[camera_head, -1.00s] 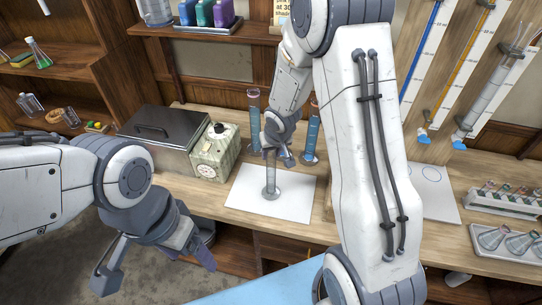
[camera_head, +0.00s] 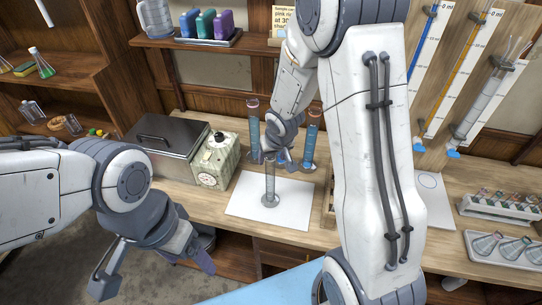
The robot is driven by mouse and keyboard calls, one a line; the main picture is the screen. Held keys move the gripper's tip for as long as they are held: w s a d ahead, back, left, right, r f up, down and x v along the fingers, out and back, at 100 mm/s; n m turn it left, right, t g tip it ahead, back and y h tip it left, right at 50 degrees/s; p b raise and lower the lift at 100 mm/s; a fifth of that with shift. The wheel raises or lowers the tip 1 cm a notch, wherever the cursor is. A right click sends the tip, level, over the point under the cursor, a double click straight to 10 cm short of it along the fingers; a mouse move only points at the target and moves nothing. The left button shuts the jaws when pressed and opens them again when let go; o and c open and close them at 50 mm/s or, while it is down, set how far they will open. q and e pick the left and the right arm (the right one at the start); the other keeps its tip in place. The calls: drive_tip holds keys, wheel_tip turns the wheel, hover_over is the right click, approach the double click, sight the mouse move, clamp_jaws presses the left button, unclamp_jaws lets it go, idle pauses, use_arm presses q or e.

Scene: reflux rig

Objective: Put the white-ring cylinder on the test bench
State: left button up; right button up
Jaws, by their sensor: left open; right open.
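A clear graduated cylinder (camera_head: 270,186) stands upright on a white sheet (camera_head: 290,214) on the wooden bench (camera_head: 206,201). Its ring colour is too small to tell. Two cylinders with blue liquid stand behind, one at the left (camera_head: 254,128) and one at the right (camera_head: 312,138). The left one has a pinkish top. My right gripper (camera_head: 276,162) is open around or just behind the top of the clear cylinder; contact cannot be told. My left gripper (camera_head: 152,276) is open and empty in front of the bench, at lower left.
A grey metal box (camera_head: 168,145) and a patterned device with a dial (camera_head: 215,160) stand left of the sheet. A test-tube rack (camera_head: 500,210) and a tray of flasks (camera_head: 505,250) are at the right. My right arm hides part of the bench.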

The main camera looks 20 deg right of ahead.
drive_tip(key=p+v, duration=0.4)
drive_tip(key=v, duration=0.3)
drive_tip(key=s+a+r+n+g, duration=0.2)
drive_tip(key=s+a+r+n, duration=0.2)
drive_tip(key=s+a+r, duration=0.45)
use_arm(q)
wheel_tip(320, 180, up, 5)
drive_tip(key=shift+f, duration=0.1)
use_arm(e)
drive_tip(key=s+a+r+n+g, duration=0.1)
drive_tip(key=s+a+n, duration=0.1)
drive_tip(key=s, duration=0.6)
drive_tip(key=s+a+r+n+g+y, duration=0.1)
drive_tip(key=s+a+n, duration=0.1)
drive_tip(key=s+a, duration=0.3)
drive_tip(key=s, duration=0.3)
drive_tip(key=shift+r+g, duration=0.3)
drive_tip(key=shift+s, duration=0.15)
